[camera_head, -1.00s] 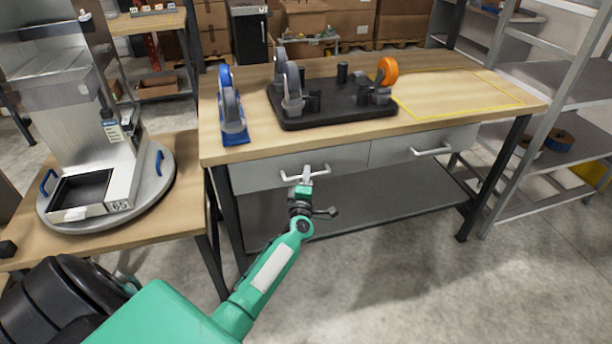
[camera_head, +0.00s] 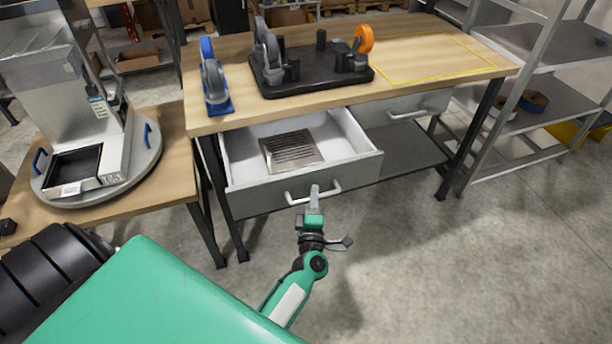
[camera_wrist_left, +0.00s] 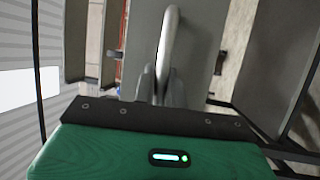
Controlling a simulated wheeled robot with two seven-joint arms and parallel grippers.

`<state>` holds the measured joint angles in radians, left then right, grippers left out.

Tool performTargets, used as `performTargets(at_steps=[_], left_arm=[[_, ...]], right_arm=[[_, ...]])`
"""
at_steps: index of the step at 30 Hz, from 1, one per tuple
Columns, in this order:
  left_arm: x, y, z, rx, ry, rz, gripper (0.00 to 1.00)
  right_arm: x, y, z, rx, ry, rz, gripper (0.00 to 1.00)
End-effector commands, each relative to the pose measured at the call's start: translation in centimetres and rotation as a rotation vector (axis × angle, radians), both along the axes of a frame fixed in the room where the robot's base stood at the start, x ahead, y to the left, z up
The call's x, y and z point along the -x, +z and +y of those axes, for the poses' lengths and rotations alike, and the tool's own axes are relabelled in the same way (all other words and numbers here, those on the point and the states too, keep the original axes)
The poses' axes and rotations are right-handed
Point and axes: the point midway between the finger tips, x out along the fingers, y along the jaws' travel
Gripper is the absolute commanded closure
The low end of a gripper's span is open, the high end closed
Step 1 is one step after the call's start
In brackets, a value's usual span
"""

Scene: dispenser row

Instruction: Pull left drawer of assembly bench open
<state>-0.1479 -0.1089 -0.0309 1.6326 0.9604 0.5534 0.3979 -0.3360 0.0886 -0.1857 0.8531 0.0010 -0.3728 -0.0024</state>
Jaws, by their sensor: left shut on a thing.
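The left drawer (camera_head: 362,166) of the assembly bench (camera_head: 205,122) stands pulled out towards me. Its white inside shows, with a slotted metal plate (camera_head: 291,150) lying in it. My left gripper (camera_head: 314,191) is at the drawer's front, shut on the light bar handle (camera_head: 334,187). In the left wrist view the handle (camera_wrist_left: 173,28) runs down between the gripper fingers (camera_wrist_left: 159,88). The right drawer (camera_head: 432,103) is closed. My right gripper is not in view.
A side table at the left bears a grey dispenser (camera_head: 112,150). A metal shelf rack (camera_head: 545,97) stands at the right. The floor in front is clear.

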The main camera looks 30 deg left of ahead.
Motion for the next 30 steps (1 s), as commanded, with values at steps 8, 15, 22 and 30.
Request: performTargets(at_steps=[8, 15, 22, 30], left_arm=[[3.0, 0.0, -3.5, 0.001, -0.001, 0.002, 1.0], [4.0, -0.1, -4.7, 0.0, 0.0, 0.001, 1.0], [4.1, -0.1, -4.8, 0.0, 0.0, 0.0, 1.0], [4.1, -0.1, -4.8, 0.0, 0.0, 0.0, 0.68]], right_arm=[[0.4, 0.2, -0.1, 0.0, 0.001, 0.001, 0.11], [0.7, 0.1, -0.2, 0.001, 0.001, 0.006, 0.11], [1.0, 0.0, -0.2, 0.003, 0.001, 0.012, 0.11], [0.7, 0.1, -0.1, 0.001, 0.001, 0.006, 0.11]])
